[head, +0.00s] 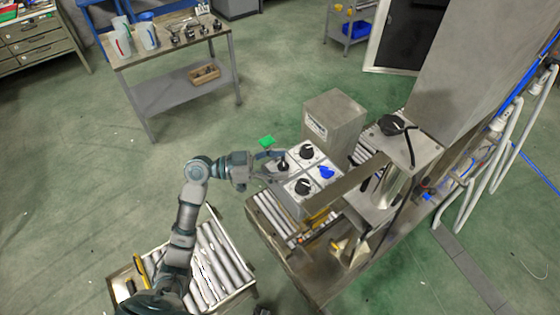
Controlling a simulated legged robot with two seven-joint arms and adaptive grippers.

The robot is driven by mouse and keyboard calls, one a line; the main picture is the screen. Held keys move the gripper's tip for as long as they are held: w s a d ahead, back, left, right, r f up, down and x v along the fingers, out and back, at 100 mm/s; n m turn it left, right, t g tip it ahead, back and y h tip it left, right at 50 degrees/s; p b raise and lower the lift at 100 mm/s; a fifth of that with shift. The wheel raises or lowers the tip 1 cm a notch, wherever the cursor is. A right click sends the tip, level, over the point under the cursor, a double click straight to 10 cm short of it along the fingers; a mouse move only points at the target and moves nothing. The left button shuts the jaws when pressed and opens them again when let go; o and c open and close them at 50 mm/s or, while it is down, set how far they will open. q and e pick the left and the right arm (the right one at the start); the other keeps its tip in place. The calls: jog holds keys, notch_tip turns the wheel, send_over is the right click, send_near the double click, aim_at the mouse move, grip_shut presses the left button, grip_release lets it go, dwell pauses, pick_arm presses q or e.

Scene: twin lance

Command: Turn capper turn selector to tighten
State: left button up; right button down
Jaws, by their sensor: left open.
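A light grey control panel (293,179) with several selector knobs is on the capper machine at the centre of the head view. One black knob (306,152) is at its far side and another black knob (302,186) at its near side. A blue knob (326,172) is at its right. A dark knob (283,165) at the left of the panel is right at my left gripper (272,166). That gripper is open, with its fingers near this knob; I cannot tell whether they touch it. The knob labels are too small to read. My right gripper is not in view.
A green piece (267,141) shows just beyond my left gripper. A grey box (334,119) stands behind the panel. A roller conveyor (272,217) runs in front of it. A metal table (190,47) with jugs is at the back left. Green floor is free between.

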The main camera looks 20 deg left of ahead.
pick_arm(q)
jog(key=shift+w+d, duration=0.1)
jog(key=shift+d, duration=0.1)
jog(key=shift+a, duration=0.1)
jog(key=shift+c, duration=0.3)
jog(key=c, duration=1.1)
